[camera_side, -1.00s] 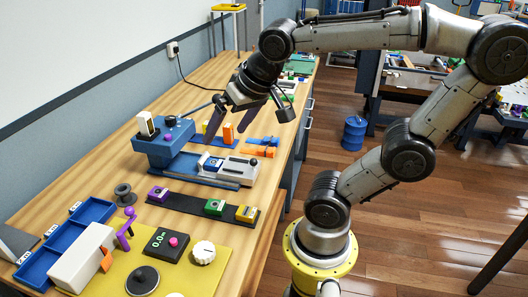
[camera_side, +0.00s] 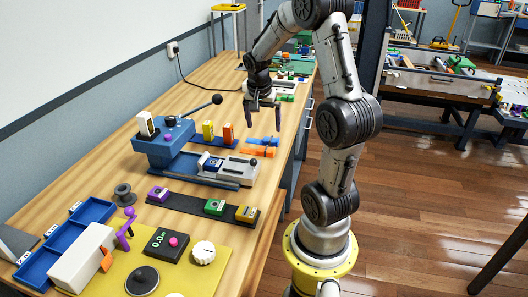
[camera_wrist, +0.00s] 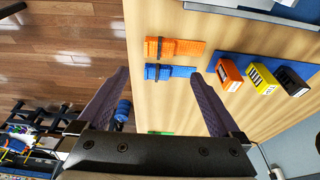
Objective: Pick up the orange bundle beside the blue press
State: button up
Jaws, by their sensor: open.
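The orange bundle (camera_side: 258,151) lies flat on the bench, right of the blue press (camera_side: 165,148) and its grey slide. In the wrist view the orange bundle (camera_wrist: 182,47) has a dark band near its left end. A similar blue bundle (camera_side: 270,141) lies parallel to it, a small gap away; it also shows in the wrist view (camera_wrist: 178,72). My gripper (camera_side: 263,121) is open and empty, fingers pointing down above the bench near the bundles. In the wrist view my gripper's fingers (camera_wrist: 161,75) straddle the blue bundle's place in the picture, with the orange bundle beyond the tips.
The press's lever with a black knob (camera_side: 217,99) sticks up left of my gripper. The bench's right edge is close to the bundles. A black strip (camera_side: 185,203) with coloured blocks lies nearer the camera.

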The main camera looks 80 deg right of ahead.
aim_at(267, 148)
jog(key=x, duration=1)
jog(key=shift+s+f, duration=0.1)
jog(key=shift+f, duration=0.25)
jog(key=c, duration=1.4)
jog(key=shift+r, duration=0.2)
